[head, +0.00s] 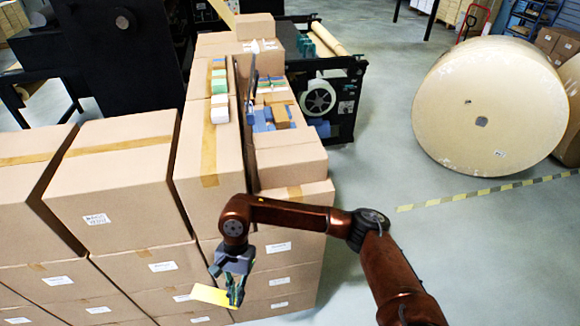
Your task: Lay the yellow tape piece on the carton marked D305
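The yellow tape piece (208,295) is a flat, thin yellow piece at the lower middle of the head view. My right gripper (236,297) points down and is shut on the piece's right end; the piece sticks out to the left. They show in front of the stacked cartons' near faces. Several cartons carry white labels: one on the large left carton (130,182), others on the lower cartons (145,268). The print is too small to tell which is marked D305. My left gripper is not in view.
Green, blue and white small boxes (219,87) stand in a row on a tall carton (205,150). A large kraft roll (490,105) stands at right. Dark machinery (120,60) is behind.

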